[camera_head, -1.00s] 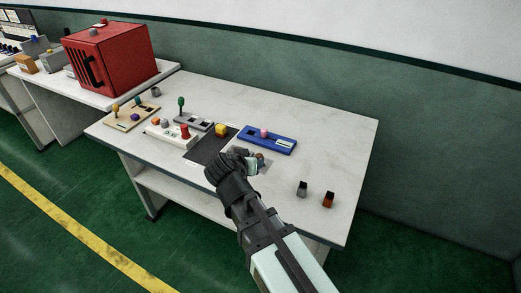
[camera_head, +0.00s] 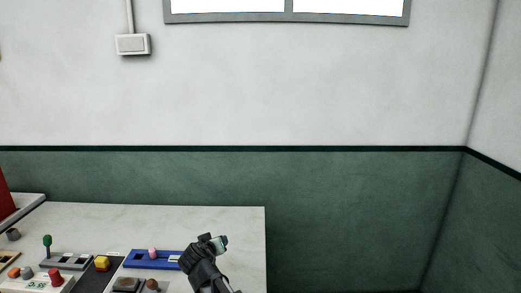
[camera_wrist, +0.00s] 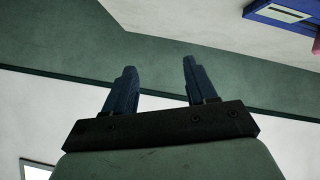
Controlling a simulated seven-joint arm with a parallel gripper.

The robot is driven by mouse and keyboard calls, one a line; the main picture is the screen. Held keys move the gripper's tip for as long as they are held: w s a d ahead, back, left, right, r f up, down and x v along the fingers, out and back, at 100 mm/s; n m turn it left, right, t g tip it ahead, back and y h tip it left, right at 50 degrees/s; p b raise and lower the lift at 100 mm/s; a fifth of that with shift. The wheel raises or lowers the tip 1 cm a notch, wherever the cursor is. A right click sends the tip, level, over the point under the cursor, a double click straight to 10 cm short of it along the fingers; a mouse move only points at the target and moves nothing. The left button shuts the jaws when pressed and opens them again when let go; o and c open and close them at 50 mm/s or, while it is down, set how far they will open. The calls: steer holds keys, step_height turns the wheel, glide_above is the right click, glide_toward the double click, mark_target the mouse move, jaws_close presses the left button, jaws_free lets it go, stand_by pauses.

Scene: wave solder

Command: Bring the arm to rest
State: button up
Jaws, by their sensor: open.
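My gripper (camera_head: 218,242) is raised at the bottom of the head view, in front of the right part of the white table (camera_head: 232,220). In the wrist view my gripper (camera_wrist: 157,80) has its two dark fingers spread apart with nothing between them. Behind the fingers the wrist view shows green and white wall. The lower part of my arm is cut off by the frame edge.
A blue fixture (camera_head: 152,259) with a pink knob stands left of my gripper. Wall (camera_head: 340,210) rises behind.

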steer(key=w+d+f+h, duration=0.1)
steer(key=w+d, duration=0.4)
steer(key=d, duration=0.3)
steer(key=w+d+f+h, duration=0.1)
steer(key=w+d, duration=0.3)
steer(key=d, duration=0.4)
steer(key=s+d+f+g+h, duration=0.1)
steer(key=s+d+f+g, duration=0.15)
steer(key=d+f, duration=0.4)
steer(key=s+d+f+g, duration=0.1)
steer(key=s+d+f, duration=0.25)
steer(key=f, duration=0.65)
steer(key=s+d+f+m+g, duration=0.1)
steer(key=s+d+f+g, duration=0.25)
steer(key=s+f, duration=0.7)
steer(key=s+d+f+m+g, duration=0.1)
steer(key=s+d+f+g, duration=0.25)
steer(key=s+f, duration=0.65)
steer(key=s+f+g+y, duration=0.2)
steer(key=s+f+g, duration=0.2)
steer(key=s, duration=1)
steer(key=s+f+m+g+y, duration=0.1)
steer(key=s+f+g, duration=0.3)
steer(key=s, duration=1)
step_height(320, 180, down, 4)
steer(key=shift+s+a+r+y, duration=0.1)
steer(key=shift+s+a+y, duration=0.25)
steer(key=shift+a+y, duration=0.15)
